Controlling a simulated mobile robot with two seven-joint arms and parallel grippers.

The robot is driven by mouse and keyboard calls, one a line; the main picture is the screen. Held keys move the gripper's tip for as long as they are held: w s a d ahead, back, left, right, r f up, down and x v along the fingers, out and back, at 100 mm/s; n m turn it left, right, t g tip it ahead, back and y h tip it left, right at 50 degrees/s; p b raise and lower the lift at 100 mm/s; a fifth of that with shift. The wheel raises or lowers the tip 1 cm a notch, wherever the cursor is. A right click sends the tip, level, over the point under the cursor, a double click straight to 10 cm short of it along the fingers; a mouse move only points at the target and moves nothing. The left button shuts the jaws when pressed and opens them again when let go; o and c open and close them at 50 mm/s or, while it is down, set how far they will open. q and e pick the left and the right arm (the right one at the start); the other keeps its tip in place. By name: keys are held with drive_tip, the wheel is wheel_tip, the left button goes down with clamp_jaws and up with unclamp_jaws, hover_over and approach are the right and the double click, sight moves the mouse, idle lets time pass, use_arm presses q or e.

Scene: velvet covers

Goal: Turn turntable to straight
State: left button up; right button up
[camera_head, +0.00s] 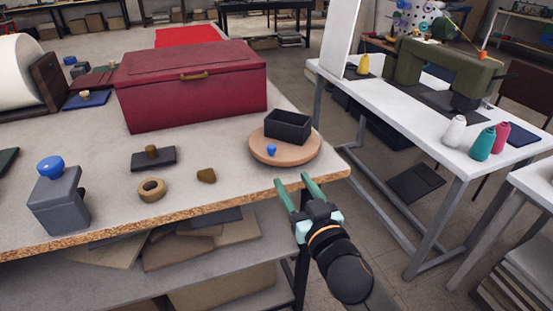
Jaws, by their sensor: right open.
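The turntable (303,155) is a round, pale wooden disc near the right corner of the workbench. A dark open-topped box (288,127) stands on its far part. A small blue knob (271,150) is on its near left part. The box sits at a slant to the bench edge. My right gripper (296,180) is just in front of the turntable, at the bench's front edge. Its green fingers are spread, with nothing between them, and appear apart from the disc. My left gripper is not in the view.
A red chest (190,88) stands behind on the workbench (225,185). A tape roll (151,189), a brown lump (206,175), a dark block with a knob (153,159) and a grey block with a blue knob (58,200) lie left. A sewing table (400,115) stands right, across a gap.

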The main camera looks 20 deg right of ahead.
sight(273, 150)
drive_tip(key=w, duration=1.2)
drive_tip(key=shift+a, duration=0.15)
clamp_jaws()
idle(1.1)
